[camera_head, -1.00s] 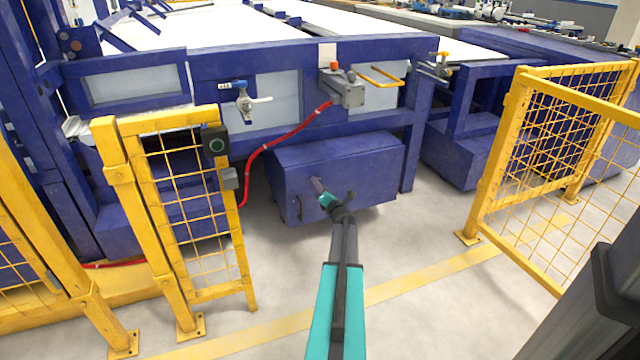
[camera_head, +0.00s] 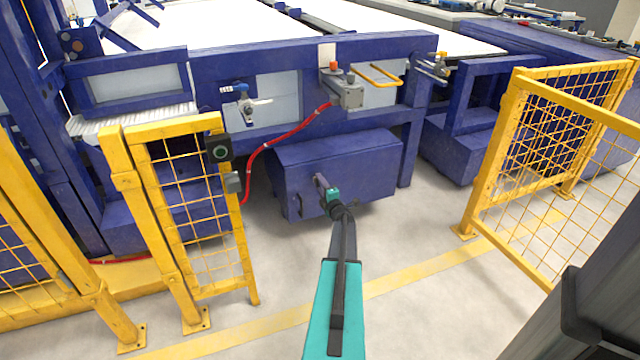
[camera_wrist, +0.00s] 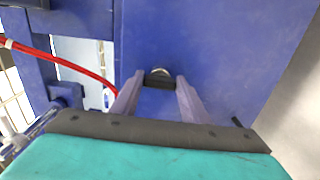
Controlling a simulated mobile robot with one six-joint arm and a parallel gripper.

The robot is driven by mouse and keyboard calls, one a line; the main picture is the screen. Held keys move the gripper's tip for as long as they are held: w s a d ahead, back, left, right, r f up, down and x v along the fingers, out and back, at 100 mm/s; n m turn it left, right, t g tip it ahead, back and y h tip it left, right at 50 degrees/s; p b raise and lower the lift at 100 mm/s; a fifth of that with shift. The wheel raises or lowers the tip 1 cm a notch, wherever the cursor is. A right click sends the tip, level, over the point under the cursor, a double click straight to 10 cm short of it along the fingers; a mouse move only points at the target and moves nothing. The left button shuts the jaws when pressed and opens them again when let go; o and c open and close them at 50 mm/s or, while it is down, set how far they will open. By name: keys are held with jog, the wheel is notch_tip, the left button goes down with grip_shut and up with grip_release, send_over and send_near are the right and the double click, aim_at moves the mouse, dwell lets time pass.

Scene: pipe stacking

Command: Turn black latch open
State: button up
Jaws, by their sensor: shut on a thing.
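The black latch (camera_wrist: 160,79) is a short dark bar with a small pale ring-like part behind it, on the blue box's face in the wrist view. My gripper (camera_wrist: 160,76) has one grey finger on each side of the latch, closed against its ends. In the head view my gripper (camera_head: 321,181) reaches the front of the blue box (camera_head: 360,160), and the latch is too small or hidden to make out there.
A red hose (camera_head: 262,146) hangs left of the box. A yellow mesh gate (camera_head: 185,200) with a black button box (camera_head: 217,147) stands left, another yellow fence (camera_head: 545,150) right. The floor (camera_head: 420,245) between them is clear.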

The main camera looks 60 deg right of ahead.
dwell(0.4)
jog(key=o, duration=1.1)
jog(key=shift+c, duration=0.2)
jog(key=shift+s+a, duration=0.1)
jog(key=p+v, duration=0.2)
jog(key=v, duration=1.1)
jog(key=shift+s+a, duration=0.15)
jog(key=shift+s, duration=0.05)
